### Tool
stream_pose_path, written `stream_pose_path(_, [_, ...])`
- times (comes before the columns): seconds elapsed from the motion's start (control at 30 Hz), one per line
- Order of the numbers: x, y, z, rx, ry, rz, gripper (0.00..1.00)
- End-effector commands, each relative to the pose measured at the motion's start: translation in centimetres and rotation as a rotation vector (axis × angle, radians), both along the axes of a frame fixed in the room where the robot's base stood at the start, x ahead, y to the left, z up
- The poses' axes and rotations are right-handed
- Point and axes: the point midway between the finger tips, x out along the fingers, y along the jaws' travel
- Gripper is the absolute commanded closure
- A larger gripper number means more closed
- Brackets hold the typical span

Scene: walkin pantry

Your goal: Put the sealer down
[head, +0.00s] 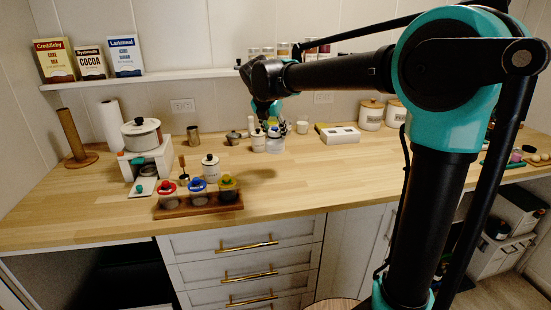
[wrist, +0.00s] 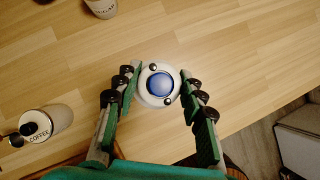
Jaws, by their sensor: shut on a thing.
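The sealer, as far as I can tell, is the round white piece with a blue dome (wrist: 160,84) in the middle of the wrist view. My gripper (wrist: 158,88) has one finger on each side of it and is shut on it. In the head view my gripper (head: 268,118) points down over the wooden counter, and the pale, bluish sealer (head: 275,144) shows below it. A shadow lies on the counter in front of it. Its underside is hidden, so I cannot tell whether it touches the counter.
A wooden tray (head: 172,212) with red-, blue- and yellow-topped jars stands at the counter's front edge. A coffee jar (wrist: 45,122) is left of my gripper in the wrist view; another jar (wrist: 101,7) is at the top. The counter right of the tray (head: 310,180) is clear.

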Motion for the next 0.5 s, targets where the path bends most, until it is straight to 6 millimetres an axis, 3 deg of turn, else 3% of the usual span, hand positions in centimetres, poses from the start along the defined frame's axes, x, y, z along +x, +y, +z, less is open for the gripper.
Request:
stream_pose_path(0.2, [0.0,0.0,-4.7,0.000,0.000,0.000,1.00])
stream_pose_path(0.5, [0.0,0.0,-7.0,0.000,0.000,0.000,1.00])
